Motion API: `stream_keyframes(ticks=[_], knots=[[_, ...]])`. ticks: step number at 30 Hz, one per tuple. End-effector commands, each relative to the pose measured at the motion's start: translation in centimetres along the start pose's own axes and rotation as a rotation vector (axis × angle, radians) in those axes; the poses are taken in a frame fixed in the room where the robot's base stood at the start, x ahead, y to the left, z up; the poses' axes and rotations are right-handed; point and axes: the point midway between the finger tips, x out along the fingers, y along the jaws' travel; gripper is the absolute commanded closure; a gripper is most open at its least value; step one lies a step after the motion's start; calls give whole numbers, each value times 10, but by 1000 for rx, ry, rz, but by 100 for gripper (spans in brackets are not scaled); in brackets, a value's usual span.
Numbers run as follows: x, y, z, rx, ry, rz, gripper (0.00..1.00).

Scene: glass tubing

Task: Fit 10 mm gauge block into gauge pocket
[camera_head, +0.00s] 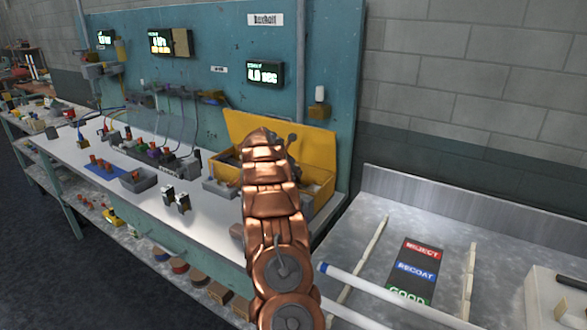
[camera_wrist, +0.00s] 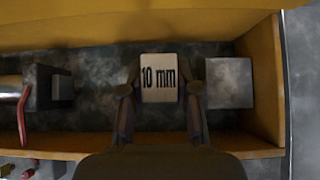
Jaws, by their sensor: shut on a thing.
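The 10 mm gauge block (camera_wrist: 160,92) is a pale block with a "10 mm" label, seen in the wrist view. My gripper (camera_wrist: 160,90) is shut on it, one finger on each side. The block is over the dark floor of a yellow box (camera_wrist: 262,75). I cannot tell whether it touches the floor. No gauge pocket is clearly made out in either view. In the head view my copper-coloured arm covers the gripper and the block, and reaches to the yellow box (camera_head: 262,129) on the bench.
A grey square block (camera_wrist: 229,83) lies right of my gripper inside the box. A dark device with a red lever (camera_wrist: 22,115) is at the left. The box walls surround this space. In the head view, a tray with a REJECT, RECOAT, GOOD panel (camera_head: 416,270) stands at right.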

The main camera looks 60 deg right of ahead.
Motion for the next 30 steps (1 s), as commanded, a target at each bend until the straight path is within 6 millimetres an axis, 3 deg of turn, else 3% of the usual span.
stream_keyframes(ticks=[30], knots=[[8, 0, -8, 0, 0, 0, 100]])
